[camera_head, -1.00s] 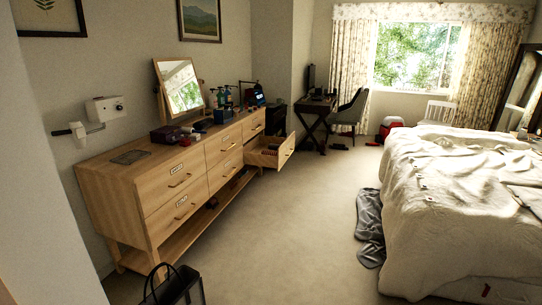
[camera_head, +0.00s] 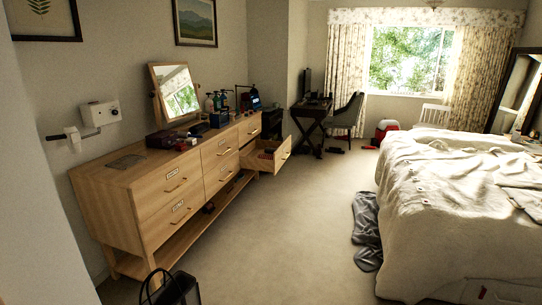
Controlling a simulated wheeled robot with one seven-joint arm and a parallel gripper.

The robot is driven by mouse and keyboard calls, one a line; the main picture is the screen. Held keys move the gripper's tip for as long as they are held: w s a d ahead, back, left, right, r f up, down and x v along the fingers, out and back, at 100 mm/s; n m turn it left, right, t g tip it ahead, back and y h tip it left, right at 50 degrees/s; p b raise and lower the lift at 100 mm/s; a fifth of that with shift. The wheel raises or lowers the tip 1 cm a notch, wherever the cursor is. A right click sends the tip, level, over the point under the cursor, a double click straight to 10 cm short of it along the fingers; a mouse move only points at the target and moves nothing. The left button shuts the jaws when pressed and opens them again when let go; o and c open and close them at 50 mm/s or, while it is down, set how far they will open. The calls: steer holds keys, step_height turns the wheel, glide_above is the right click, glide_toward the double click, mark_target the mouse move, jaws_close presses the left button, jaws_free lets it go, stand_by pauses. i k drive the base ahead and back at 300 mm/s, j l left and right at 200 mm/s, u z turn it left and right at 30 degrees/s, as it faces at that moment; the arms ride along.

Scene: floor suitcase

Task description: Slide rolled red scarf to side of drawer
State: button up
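A long wooden dresser (camera_head: 150,185) stands along the left wall. Its far lower drawer (camera_head: 284,153) is pulled out into the room. Something dark red (camera_head: 266,154) lies inside the open drawer, too small to tell whether it is the rolled scarf. The dresser is several steps ahead of me. My gripper is not in view.
A dark handbag (camera_head: 175,290) stands on the floor close in front. A bed (camera_head: 440,200) fills the right side, with a grey cloth (camera_head: 366,230) on the floor beside it. The carpet (camera_head: 285,235) between bed and dresser is clear. A desk (camera_head: 311,112) and chair (camera_head: 347,113) stand at the back.

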mark_target(261, 156)
steer(key=i+u, duration=0.25)
steer(key=i, duration=6.25)
steer(key=i+l+u, duration=0.15)
steer(key=i, duration=0.45)
steer(key=i+l+u, duration=0.2)
steer(key=i, duration=0.4)
steer(key=j, duration=0.1)
